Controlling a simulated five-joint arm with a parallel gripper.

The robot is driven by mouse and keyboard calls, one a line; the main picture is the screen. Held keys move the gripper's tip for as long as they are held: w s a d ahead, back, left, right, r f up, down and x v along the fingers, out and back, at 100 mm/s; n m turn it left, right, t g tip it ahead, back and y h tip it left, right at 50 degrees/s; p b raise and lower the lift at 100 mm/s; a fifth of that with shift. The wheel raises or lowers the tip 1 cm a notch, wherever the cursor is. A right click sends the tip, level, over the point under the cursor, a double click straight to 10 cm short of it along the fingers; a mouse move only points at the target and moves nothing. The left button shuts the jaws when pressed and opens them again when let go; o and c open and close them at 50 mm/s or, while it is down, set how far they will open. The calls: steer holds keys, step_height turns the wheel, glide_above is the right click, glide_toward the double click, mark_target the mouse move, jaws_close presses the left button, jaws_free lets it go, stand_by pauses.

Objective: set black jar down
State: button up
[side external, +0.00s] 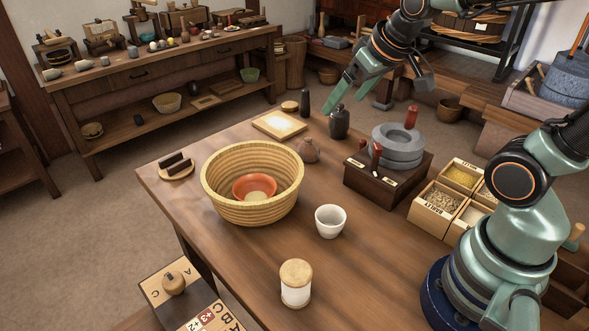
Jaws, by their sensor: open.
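A black jar (339,124) with a narrow neck stands upright on the wooden table (245,262), near its far edge. My gripper (355,105) is open at the far side of the table, reaching down from the upper right. Its long green finger ends just left of and above the jar's neck. I cannot tell from this one view whether the finger touches the jar or is behind it. A slimmer black bottle (305,103) stands to the left of the jar.
A stone quern (398,143) on a dark wooden box stands right of the jar. A small brown pot (308,151), a pale-topped board (280,125) and a large basket (230,206) with an orange bowl are to the left. A white cup (330,222) and lidded canister (296,291) are nearer. Grain boxes (433,212) lie right.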

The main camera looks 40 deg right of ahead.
steer(key=s+a, duration=0.3)
steer(key=s, duration=0.3)
steer(key=shift+a+n+g+y, duration=0.3)
steer(key=shift+a+n+g, duration=0.05)
steer(key=shift+n+g, duration=0.05)
steer(key=shift+s+r, duration=0.1)
steer(key=shift+r, duration=0.05)
stand_by(0.7)
